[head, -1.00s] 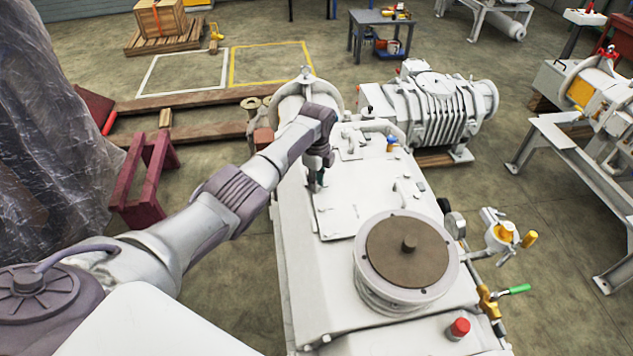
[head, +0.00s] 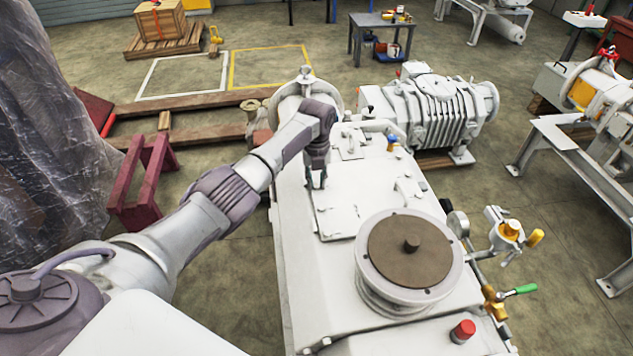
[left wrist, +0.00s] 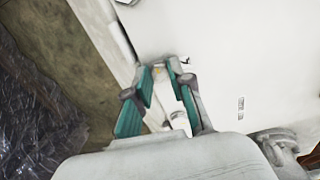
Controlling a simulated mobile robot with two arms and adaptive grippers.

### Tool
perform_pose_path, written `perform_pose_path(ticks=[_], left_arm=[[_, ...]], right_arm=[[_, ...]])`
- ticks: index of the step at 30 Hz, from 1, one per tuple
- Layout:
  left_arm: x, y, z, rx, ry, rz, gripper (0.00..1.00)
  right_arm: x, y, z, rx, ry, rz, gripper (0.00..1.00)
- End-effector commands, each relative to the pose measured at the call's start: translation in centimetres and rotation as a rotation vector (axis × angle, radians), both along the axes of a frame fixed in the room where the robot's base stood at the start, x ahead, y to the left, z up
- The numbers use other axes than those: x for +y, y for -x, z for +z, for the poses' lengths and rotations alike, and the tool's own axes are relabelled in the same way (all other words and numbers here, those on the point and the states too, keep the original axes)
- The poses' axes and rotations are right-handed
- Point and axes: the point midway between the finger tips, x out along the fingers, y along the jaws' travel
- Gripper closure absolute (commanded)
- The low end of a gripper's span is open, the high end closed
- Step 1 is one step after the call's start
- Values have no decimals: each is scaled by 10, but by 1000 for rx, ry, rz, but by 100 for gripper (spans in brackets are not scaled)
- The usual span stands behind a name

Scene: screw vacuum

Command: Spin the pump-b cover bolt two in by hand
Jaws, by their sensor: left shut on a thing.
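The pump-b cover (head: 338,212) is a flat white plate on top of the big white pump body, with small bolts too small to tell apart. My left gripper (head: 316,184) points down at the plate's far left corner, its tips at the surface. In the left wrist view the teal-padded fingers of my left gripper (left wrist: 166,68) close together at the tips, near the plate edge. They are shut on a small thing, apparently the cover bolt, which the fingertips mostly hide. How deep the bolt sits cannot be seen. My right gripper is not in view.
A round port with a brown disc (head: 408,250) stands up close to the right of the plate. A lifting-style handle (head: 408,190) rises beside it. Gauge (head: 457,224) and green-handled valve (head: 518,290) stick out on the right side.

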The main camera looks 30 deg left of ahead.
Motion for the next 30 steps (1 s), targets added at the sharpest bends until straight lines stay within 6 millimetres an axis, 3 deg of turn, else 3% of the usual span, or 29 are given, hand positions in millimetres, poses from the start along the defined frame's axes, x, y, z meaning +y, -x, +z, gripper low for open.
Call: perform_pose_path(ticks=[12, 28, 29, 30], left_arm=[[0, -4, 6, -14, 0, -180, 100], [1, -4, 6, -14, -1, -201, 100], [1, -4, 6, -14, -1, -201, 75], [1, -4, 6, -13, -1, -201, 68]], right_arm=[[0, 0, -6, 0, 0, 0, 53], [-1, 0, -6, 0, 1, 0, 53], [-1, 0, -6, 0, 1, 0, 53], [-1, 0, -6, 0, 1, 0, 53]])
